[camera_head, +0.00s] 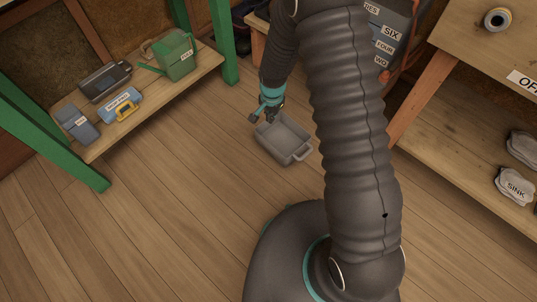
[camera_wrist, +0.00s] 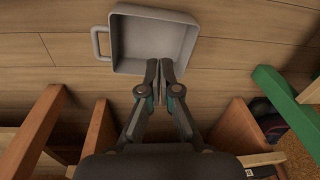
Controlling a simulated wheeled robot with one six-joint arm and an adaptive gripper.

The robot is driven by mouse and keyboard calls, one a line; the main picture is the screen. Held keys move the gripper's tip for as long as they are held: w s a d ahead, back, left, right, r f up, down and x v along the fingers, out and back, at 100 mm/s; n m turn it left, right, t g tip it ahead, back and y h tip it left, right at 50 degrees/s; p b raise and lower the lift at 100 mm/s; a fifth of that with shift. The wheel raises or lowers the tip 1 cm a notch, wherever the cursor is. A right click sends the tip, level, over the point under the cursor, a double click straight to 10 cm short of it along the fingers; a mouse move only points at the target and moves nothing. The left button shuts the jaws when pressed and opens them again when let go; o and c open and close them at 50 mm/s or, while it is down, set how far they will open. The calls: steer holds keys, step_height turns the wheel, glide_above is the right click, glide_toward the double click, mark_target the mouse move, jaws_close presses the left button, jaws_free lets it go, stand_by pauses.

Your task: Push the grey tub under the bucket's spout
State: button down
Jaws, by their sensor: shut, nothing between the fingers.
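My gripper (camera_head: 268,112) is at the tub's far left rim in the head view. In the wrist view its shut, empty fingertips (camera_wrist: 159,68) overlap the tub's near wall; whether they touch it I cannot tell. A grey container with labels (camera_head: 388,35) stands at the back, partly behind my arm. I cannot make out the bucket's spout.
The floor left of the tub is clear.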

steer(key=m+g, duration=0.1)
steer(key=m, duration=0.1)
glide_toward(268, 158)
steer(key=s+a+r, duration=0.3)
steer(key=shift+n, duration=0.3)
steer(key=f, duration=0.5)
steer(key=f+b, duration=0.1)
steer(key=f, duration=0.4)
steer(key=shift+s+d, duration=0.15)
steer(key=shift+d, duration=0.1)
steer(key=shift+w+d, duration=0.7)
steer(key=shift+w, duration=0.3)
steer(key=shift+w+d, duration=0.5)
steer(key=shift+w, duration=0.1)
steer(key=shift+w, duration=0.1)
